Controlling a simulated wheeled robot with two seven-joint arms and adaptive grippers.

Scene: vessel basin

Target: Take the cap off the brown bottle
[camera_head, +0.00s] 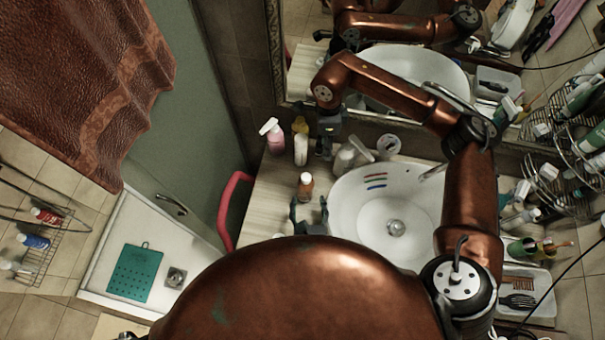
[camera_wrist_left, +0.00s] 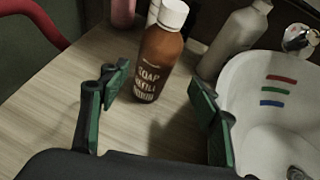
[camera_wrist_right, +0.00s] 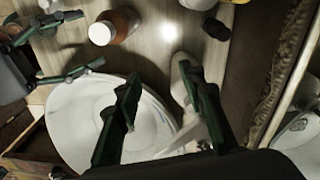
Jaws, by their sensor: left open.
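The brown bottle (camera_head: 306,190) stands upright on the wooden counter, left of the washbasin, with its white cap (camera_head: 306,177) on. In the left wrist view the brown bottle (camera_wrist_left: 155,68) shows white lettering, and the white cap (camera_wrist_left: 173,14) sits on its neck. My left gripper (camera_head: 309,213) is open and empty, just on the near side of the bottle; its green fingers (camera_wrist_left: 158,95) are spread wide and the bottle stands beyond them. My right gripper (camera_head: 325,148) is at the back of the counter. In the right wrist view its fingers (camera_wrist_right: 162,105) are open with nothing gripped.
A white dispenser (camera_wrist_right: 186,85) stands close to my right gripper's fingers. A pink spray bottle (camera_head: 272,136) and a white bottle (camera_head: 301,148) stand at the back left. The white washbasin (camera_head: 345,215) lies right of the brown bottle. A red rail (camera_head: 228,210) borders the counter's left.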

